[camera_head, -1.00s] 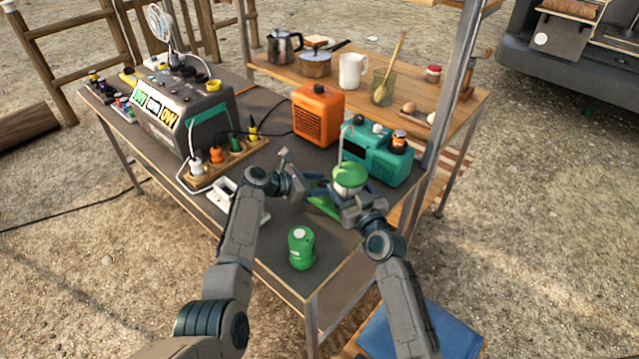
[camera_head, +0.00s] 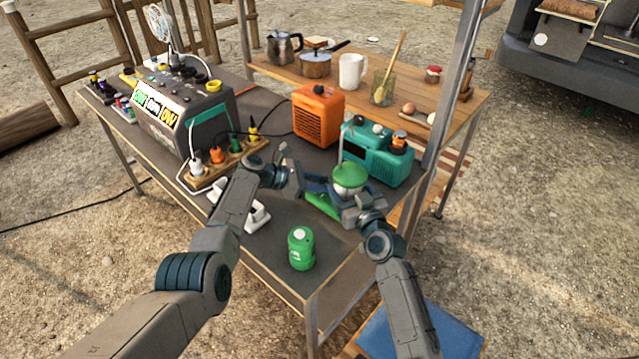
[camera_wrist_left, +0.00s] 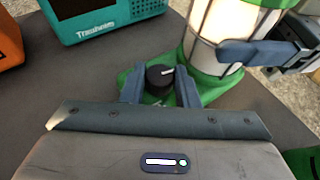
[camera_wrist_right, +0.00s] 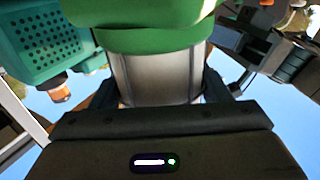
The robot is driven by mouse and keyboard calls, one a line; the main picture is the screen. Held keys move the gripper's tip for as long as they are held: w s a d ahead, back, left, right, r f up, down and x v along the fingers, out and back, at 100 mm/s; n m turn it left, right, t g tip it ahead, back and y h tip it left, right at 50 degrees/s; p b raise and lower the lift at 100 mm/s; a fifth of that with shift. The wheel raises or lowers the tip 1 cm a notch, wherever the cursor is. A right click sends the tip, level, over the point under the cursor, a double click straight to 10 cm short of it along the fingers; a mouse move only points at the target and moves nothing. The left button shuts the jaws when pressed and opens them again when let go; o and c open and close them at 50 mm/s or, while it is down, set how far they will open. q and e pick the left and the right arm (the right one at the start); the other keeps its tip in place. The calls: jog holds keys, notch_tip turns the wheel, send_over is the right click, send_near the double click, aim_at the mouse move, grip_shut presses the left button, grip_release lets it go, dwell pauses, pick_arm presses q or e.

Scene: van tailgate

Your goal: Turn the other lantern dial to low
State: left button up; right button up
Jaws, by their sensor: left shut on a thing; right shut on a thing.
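The green lantern (camera_head: 349,175) stands on the dark table in front of the teal radio, with a green cap and a pale glowing body. Its black dial (camera_wrist_left: 160,77), with a white pointer line, sits on the green base in the left wrist view. The line points right in that view. My left gripper (camera_wrist_left: 160,88) is shut on this dial, one finger on either side. My right gripper (camera_wrist_right: 158,90) is shut around the lantern's pale body (camera_wrist_right: 155,78) below the green cap. In the head view my arms partly hide the lantern's base and the dial.
A small green canister (camera_head: 301,248) stands near the table's front edge. The teal radio (camera_head: 378,155) and orange heater (camera_head: 317,115) stand behind the lantern. A power strip (camera_head: 227,162) with plugs and a grey power station (camera_head: 180,108) are at left.

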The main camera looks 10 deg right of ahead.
dwell(0.4)
pick_arm(q)
jog(key=o, duration=1)
jog(key=shift+a, duration=0.15)
jog(key=v, duration=1.2)
jog(key=shift+w, duration=0.15)
